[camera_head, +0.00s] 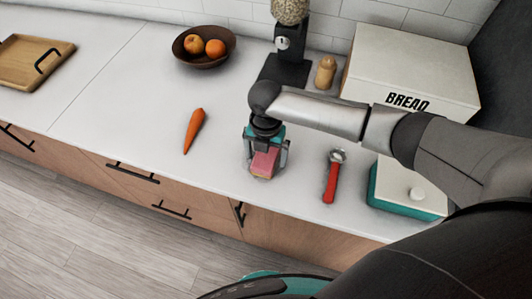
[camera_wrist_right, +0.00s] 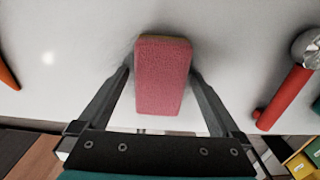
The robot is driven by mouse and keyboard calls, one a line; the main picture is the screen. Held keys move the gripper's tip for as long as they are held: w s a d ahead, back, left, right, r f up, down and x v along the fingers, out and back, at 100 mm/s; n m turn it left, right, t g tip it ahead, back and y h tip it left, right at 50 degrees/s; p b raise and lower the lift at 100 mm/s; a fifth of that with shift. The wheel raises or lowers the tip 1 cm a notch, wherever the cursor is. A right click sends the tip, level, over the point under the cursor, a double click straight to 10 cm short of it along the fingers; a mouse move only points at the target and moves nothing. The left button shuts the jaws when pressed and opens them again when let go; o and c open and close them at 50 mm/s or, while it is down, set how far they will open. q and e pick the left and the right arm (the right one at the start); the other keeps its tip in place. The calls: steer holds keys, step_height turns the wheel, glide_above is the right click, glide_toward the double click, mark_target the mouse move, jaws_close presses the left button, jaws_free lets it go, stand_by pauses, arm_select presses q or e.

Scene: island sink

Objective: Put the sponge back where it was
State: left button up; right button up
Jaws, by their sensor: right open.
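A pink sponge (camera_head: 264,163) is on the white counter near its front edge, between the carrot and the red-handled tool. My right gripper (camera_head: 266,163) is over the sponge from above. The gripper is open, and the sponge's underside is hidden. My left gripper does not show in either view.
A carrot (camera_head: 194,130) lies to the left and a red-handled tool (camera_head: 331,178) to the right. A teal box with a white lid (camera_head: 408,190), a bread box (camera_head: 411,72), a grinder (camera_head: 289,45) and a fruit bowl (camera_head: 181,57) also stand on the counter.

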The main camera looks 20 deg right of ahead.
steer(key=shift+r, duration=0.15)
step_height(320, 180, up, 12)
steer(key=p, duration=0.1)
stand_by(0.3)
